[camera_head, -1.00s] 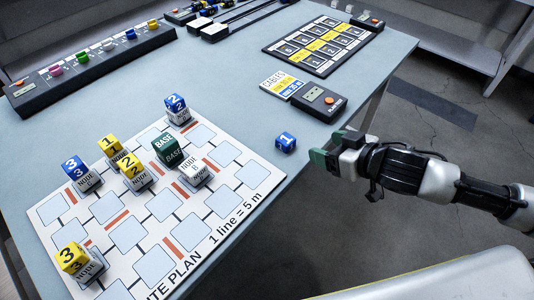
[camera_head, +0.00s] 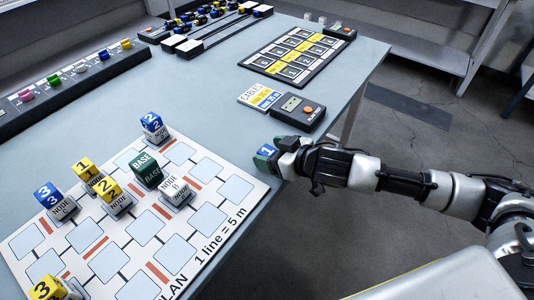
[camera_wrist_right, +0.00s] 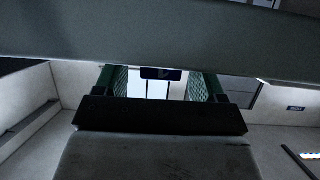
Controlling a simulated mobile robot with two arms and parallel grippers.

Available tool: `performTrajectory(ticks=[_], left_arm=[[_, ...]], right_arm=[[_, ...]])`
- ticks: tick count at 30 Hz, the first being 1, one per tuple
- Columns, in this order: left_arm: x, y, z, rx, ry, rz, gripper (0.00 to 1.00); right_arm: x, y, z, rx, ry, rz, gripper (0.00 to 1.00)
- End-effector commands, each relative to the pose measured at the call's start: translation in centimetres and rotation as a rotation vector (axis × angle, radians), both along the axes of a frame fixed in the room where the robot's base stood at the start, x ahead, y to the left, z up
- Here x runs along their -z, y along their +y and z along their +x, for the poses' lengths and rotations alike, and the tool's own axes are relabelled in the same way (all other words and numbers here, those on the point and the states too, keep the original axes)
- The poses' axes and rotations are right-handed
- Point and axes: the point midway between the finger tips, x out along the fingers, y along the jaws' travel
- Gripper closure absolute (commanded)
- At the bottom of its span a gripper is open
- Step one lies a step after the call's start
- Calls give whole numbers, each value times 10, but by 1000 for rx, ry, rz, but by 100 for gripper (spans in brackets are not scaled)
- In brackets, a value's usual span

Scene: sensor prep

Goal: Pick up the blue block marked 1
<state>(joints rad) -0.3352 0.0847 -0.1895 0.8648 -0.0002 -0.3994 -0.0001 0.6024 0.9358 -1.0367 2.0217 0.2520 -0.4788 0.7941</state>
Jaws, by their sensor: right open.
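The blue block marked 1 (camera_head: 266,150) sits on the blue-grey table just right of the site plan board, at the tips of my right gripper. My right gripper (camera_head: 272,156) reaches in from the right with its green-tipped fingers open at the block. The fingers partly cover the block; I cannot tell whether they touch it. In the right wrist view the green ribbed pads of the right gripper (camera_wrist_right: 157,86) stand apart, with a bright surface and a small dark shape between them. I cannot tell what that dark shape is. My left gripper is not in view.
The site plan board (camera_head: 205,222) carries several yellow, blue, green and white marked blocks on its squares. A numbered black-and-yellow panel (camera_head: 302,57) lies farther back. The table's right edge runs beneath my right arm.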

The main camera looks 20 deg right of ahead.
Motion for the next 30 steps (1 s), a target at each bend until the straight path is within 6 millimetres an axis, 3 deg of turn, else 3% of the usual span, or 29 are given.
performTrajectory(ticks=[9,20,30], left_arm=[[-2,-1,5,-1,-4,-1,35],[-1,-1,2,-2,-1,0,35],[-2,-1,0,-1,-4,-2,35]], right_arm=[[3,4,6,0,1,1,30],[3,4,5,0,1,1,83],[-3,4,6,0,-1,2,83]])
